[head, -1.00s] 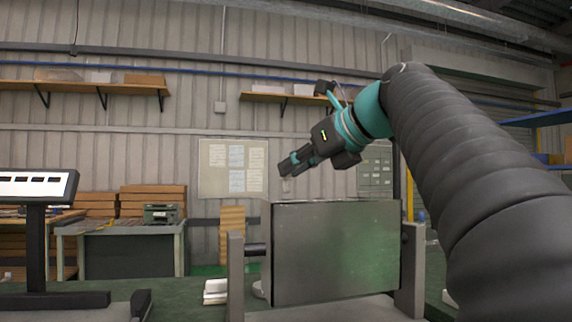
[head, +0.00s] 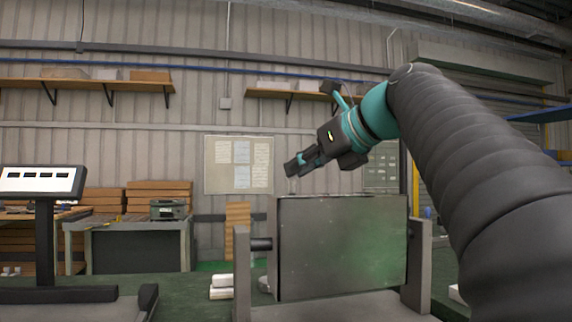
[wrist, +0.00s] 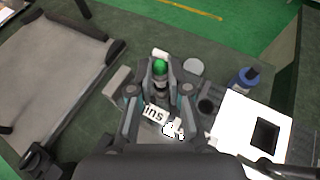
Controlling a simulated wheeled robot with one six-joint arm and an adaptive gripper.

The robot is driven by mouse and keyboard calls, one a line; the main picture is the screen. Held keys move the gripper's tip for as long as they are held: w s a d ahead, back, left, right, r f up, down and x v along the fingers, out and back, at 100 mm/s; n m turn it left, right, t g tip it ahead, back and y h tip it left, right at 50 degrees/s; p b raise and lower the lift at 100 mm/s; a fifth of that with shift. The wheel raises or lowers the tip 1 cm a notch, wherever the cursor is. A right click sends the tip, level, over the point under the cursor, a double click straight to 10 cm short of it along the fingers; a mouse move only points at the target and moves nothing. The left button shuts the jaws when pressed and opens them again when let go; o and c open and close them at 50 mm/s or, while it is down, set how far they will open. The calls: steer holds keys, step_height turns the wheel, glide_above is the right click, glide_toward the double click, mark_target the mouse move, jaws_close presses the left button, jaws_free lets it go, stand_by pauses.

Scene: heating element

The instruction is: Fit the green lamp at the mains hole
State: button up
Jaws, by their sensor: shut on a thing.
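My gripper (wrist: 160,84) is shut on the green lamp (wrist: 160,67), whose green cap shows between the fingertips in the wrist view. A white label (wrist: 155,113) reading "ins" shows between the finger linkages, partly covered. I cannot make out the mains hole. In the head view my gripper (head: 292,168) is above the upper left of the upright grey metal box (head: 340,245). The lamp cannot be made out clearly there.
A white plate with a square black opening (wrist: 235,125) and a blue bottle (wrist: 246,78) lie right in the wrist view. White blocks (head: 221,287) lie left of the box. A screen on a stand (head: 42,180) is at far left. Posts flank the box.

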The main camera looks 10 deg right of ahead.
steer(key=shift+f+b, duration=0.75)
steer(key=shift+f, duration=0.6)
steer(key=o, duration=0.8)
steer(key=shift+o, duration=0.2)
steer(key=v, duration=1.2)
